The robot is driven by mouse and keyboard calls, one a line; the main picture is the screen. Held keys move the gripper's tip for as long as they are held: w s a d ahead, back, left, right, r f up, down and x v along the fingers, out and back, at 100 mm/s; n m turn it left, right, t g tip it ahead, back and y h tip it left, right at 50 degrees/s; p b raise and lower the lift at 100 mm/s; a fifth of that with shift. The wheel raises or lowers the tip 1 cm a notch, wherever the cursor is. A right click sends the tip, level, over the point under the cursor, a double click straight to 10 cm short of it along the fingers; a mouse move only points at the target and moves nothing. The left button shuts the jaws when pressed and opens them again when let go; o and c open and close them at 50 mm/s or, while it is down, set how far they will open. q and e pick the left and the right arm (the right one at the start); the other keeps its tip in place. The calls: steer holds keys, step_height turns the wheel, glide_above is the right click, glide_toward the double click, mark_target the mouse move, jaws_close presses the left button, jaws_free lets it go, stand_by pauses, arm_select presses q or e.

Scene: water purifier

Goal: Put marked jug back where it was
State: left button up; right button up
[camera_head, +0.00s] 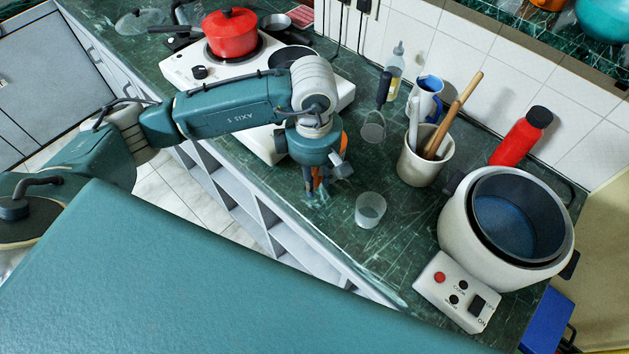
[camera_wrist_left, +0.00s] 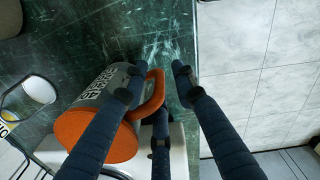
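The marked jug (camera_wrist_left: 102,88) is grey with lettering and has an orange end and an orange handle (camera_wrist_left: 154,94). In the left wrist view it lies left of centre, partly behind a finger. In the head view only orange parts (camera_head: 344,143) show behind my left gripper (camera_head: 316,192), which is low over the counter's front edge beside the stove. In the left wrist view my left gripper (camera_wrist_left: 157,72) has its fingers spread apart with the handle between them. I see no firm closure on it. My right gripper is not in view.
A clear glass (camera_head: 370,210) stands just right of the gripper. The white stove (camera_head: 185,75) with a red pot (camera_head: 231,34) is at left.

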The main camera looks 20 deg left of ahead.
arm_select(q)
step_height(320, 180, up, 10)
steer(key=shift+s+r+b, duration=0.15)
steer(key=shift+b, duration=0.95)
